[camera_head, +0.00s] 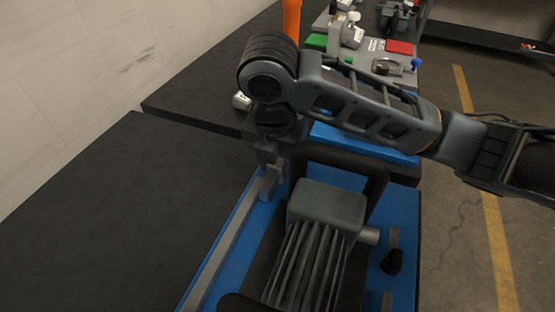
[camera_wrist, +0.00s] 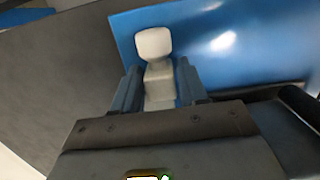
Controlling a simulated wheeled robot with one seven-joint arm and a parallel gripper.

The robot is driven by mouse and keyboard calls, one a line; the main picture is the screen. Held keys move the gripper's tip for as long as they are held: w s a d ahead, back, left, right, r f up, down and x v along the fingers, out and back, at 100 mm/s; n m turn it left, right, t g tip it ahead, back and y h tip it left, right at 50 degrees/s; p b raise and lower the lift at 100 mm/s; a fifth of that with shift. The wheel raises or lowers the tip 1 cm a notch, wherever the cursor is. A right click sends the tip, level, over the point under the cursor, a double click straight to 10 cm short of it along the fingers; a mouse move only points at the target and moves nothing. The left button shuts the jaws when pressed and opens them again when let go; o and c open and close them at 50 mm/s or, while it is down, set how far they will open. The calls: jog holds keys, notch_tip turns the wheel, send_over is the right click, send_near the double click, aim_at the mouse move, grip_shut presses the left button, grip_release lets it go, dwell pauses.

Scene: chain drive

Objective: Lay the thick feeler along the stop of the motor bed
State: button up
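My gripper (camera_head: 268,158) points down over the far left part of the blue motor bed (camera_head: 227,232). In the wrist view its two fingers (camera_wrist: 158,88) are closed against both sides of a pale grey piece (camera_wrist: 153,43), which looks like the thick feeler. The piece's wider end sticks out past the fingertips. In the head view a grey piece (camera_head: 270,182) shows at the fingertips, close to a long grey strip (camera_head: 228,244) on the left of the bed, which looks like the stop. I cannot tell whether they touch.
A finned grey motor (camera_head: 326,208) stands on the bed, right of my gripper. A black knob (camera_head: 392,262) is at its right. Dark bare tabletop (camera_head: 90,220) lies to the left. Behind my arm is a grey board (camera_head: 375,60) with coloured parts and an orange upright (camera_head: 291,18).

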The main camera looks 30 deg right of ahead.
jog(key=o, duration=0.4)
jog(key=shift+r, duration=0.1)
jog(key=r, duration=0.5)
jog(key=a+r+p, duration=0.1)
jog(key=r, duration=0.1)
jog(key=shift+s+r, duration=0.25)
jog(key=shift+s, duration=0.05)
jog(key=shift+d, duration=0.1)
